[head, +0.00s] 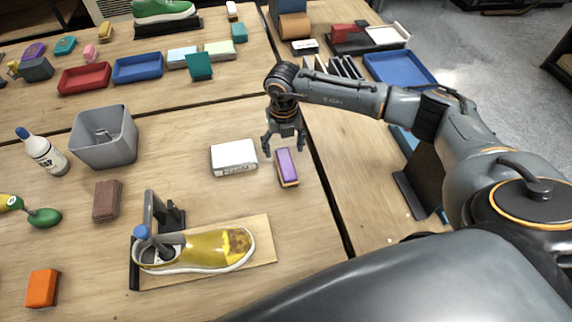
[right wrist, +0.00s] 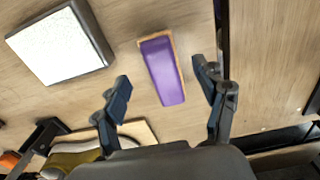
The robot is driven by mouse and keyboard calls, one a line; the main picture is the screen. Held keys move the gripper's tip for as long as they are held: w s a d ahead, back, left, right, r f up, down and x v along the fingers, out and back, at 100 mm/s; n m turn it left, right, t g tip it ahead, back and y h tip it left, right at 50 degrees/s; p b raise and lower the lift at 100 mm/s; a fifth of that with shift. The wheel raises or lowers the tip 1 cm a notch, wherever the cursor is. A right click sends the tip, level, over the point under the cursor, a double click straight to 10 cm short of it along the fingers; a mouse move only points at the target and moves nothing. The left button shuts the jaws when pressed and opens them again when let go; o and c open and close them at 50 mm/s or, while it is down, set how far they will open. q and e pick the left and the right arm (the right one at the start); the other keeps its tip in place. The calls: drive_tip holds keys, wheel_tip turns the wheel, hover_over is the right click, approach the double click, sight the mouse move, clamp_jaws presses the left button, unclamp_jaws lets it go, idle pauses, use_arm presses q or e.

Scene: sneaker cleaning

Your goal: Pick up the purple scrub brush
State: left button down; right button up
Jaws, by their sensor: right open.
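The purple scrub brush (head: 286,165) lies on the wooden table near the table's right edge, purple side up with tan bristles along its side. My right gripper (head: 283,148) is open and empty, just above the far end of the brush in the head view. In the right wrist view the brush (right wrist: 163,71) shows between and beyond the two open fingers (right wrist: 167,92), apart from them. My left gripper is not in view.
A white box (head: 234,158) stands close to the left of the brush. A yellow sneaker (head: 205,250) sits on a wooden stand in front. A grey bin (head: 104,137) and soap bottle (head: 42,152) are at left. A dark gap runs right of the brush.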

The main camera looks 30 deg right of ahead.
sight(284, 157)
drive_tip(key=f, duration=0.1)
drive_tip(key=f+p, duration=0.1)
drive_tip(key=f, duration=0.1)
drive_tip(key=shift+s+a+f+p, duration=0.1)
drive_tip(key=shift+s+f+p, duration=0.2)
drive_tip(key=shift+p, duration=0.05)
drive_tip(key=shift+f, duration=0.5)
drive_tip(key=c, duration=1.3)
drive_tip(key=shift+o, duration=0.2)
drive_tip(key=shift+r, duration=0.1)
